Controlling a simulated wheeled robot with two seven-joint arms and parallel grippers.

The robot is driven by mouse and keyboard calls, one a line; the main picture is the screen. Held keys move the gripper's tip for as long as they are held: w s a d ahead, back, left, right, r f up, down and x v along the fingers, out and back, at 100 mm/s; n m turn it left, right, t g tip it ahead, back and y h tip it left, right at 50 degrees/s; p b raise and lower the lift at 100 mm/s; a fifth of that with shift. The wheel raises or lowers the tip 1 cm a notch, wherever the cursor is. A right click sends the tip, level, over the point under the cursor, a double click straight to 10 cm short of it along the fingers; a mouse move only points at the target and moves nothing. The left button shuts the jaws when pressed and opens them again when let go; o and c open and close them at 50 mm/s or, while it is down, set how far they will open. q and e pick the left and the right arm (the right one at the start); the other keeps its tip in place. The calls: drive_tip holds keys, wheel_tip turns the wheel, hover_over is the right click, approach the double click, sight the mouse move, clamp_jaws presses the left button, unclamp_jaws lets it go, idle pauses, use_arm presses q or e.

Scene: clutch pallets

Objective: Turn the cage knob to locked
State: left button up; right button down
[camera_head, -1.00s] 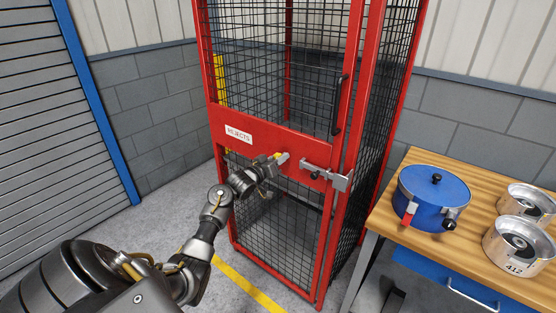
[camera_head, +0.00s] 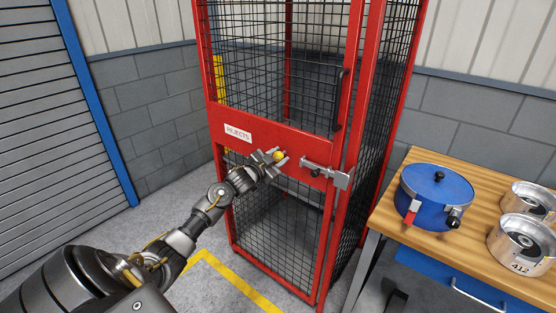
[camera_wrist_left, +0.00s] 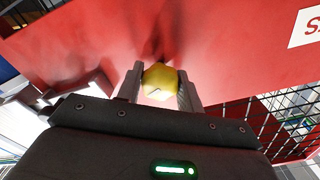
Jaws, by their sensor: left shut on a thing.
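The yellow cage knob (camera_head: 279,156) sits on the red crossbar (camera_head: 290,143) of the mesh cage door. In the left wrist view the knob (camera_wrist_left: 160,82) lies between the two fingers, with a short dark mark on its face. My left gripper (camera_head: 277,159) reaches in from the lower left and is shut on the knob; it also shows in the left wrist view (camera_wrist_left: 160,88). I cannot tell from the mark whether the knob is locked. My right gripper is not in view.
A grey sliding latch (camera_head: 326,173) is to the right of the knob, across the door edge. A black handle (camera_head: 341,100) stands above it. A wooden bench (camera_head: 408,166) at right holds a blue pot (camera_head: 434,190) and metal parts (camera_head: 520,240). Open floor lies at left.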

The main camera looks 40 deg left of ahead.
use_arm(q)
drive_tip(key=shift+m+b, duration=0.65)
drive_tip(key=shift+m, duration=1.35)
drive_tip(key=o, duration=1)
